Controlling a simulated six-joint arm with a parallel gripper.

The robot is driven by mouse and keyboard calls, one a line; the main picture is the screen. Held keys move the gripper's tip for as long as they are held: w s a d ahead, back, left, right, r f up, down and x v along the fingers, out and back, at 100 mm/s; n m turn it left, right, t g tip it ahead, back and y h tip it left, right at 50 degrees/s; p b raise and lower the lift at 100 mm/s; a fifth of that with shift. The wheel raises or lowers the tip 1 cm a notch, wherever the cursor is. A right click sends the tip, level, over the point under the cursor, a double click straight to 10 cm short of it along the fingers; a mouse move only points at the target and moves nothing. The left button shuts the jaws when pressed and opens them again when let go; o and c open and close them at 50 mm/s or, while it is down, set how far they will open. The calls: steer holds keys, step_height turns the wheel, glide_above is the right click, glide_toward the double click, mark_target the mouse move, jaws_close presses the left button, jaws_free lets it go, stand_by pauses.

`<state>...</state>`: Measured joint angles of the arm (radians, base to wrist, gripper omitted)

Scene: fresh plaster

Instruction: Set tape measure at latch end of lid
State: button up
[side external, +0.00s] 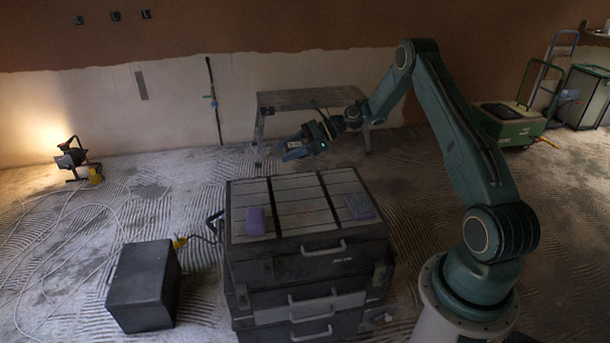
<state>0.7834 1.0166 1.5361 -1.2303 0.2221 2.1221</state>
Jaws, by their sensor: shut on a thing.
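The lid (290,204) is the slatted grey top of a dark stacked tool case, crossed by black straps. Latches (379,276) and a handle (323,249) are on its near side. My gripper (298,151) is in the air above and behind the lid's far edge, pointing left. It is shut on a small blue thing (293,155). This may be the tape measure, but it is too small and dark to be sure. A purple block (255,220) lies on the lid's left part. Another purple piece (360,206) lies near its right edge.
A black box (143,286) stands on the floor left of the case, with a yellow plug and cable beside it. A trestle bench (305,98) stands behind my gripper. A lit work lamp (71,157) is at far left. The lid's middle is clear.

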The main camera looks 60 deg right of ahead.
steer(key=w+a, duration=0.3)
steer(key=w, duration=0.4)
steer(key=w+a, duration=0.3)
steer(key=w, duration=0.4)
glide_above(246, 202)
step_height(246, 202, down, 16)
steer(key=shift+a+r, duration=0.1)
steer(key=shift+r, duration=0.15)
steer(key=shift+f, duration=1.9)
steer(key=shift+f, duration=0.1)
steer(key=o, duration=1.1)
steer(key=shift+s, duration=0.1)
